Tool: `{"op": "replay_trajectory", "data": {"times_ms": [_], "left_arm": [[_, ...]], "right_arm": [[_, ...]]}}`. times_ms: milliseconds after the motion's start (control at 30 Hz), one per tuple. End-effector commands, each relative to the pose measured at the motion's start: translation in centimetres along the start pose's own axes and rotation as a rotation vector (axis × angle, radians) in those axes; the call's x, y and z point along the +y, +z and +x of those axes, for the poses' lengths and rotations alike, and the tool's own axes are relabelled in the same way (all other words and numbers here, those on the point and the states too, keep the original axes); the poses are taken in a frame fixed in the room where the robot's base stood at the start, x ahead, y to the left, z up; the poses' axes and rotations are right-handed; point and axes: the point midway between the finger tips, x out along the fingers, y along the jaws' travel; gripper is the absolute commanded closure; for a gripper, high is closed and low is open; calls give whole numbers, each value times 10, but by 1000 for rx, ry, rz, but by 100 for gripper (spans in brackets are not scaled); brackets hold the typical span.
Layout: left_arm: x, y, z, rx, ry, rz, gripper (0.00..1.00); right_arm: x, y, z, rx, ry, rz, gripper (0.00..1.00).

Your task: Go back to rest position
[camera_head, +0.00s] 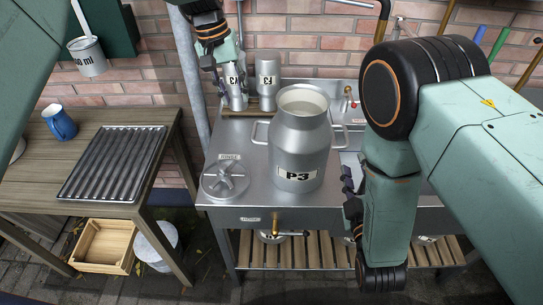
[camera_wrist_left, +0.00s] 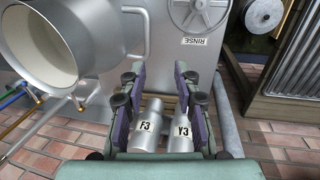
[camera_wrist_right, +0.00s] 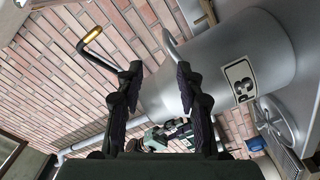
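My left gripper (camera_head: 222,72) is at the back of the steel counter, close above the left of two small silver bottles (camera_head: 235,90). In the left wrist view its fingers (camera_wrist_left: 160,85) are spread apart. A bottle marked F3 (camera_wrist_left: 148,132) and a bottle marked Y3 (camera_wrist_left: 181,132) show between them; I see no finger closed on either. My right gripper (camera_head: 352,205) is beside the right side of the large silver churn marked P3 (camera_head: 300,150). In the right wrist view its fingers (camera_wrist_right: 160,85) are apart and empty, with the churn (camera_wrist_right: 255,65) behind.
The churn stands upright and uncovered on the steel counter (camera_head: 250,218), beside a round handled lid (camera_head: 226,181). At left, a wooden table holds a ribbed tray (camera_head: 113,163) and blue jug (camera_head: 60,122). A wooden crate (camera_head: 104,246) and white bucket (camera_head: 156,243) stand below.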

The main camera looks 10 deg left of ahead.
Motion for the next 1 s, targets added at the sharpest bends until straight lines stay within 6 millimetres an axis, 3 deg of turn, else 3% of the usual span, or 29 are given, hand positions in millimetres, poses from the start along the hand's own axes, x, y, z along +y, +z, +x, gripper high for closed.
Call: {"op": "replay_trajectory", "data": {"times_ms": [500, 1000], "left_arm": [[-34, -4, -8, 0, 0, -1, 68], [-38, -5, -6, 1, 0, 0, 68]], "right_arm": [[16, -10, 0, 0, 0, 0, 63], [17, -7, -3, -2, -1, -1, 63]]}}
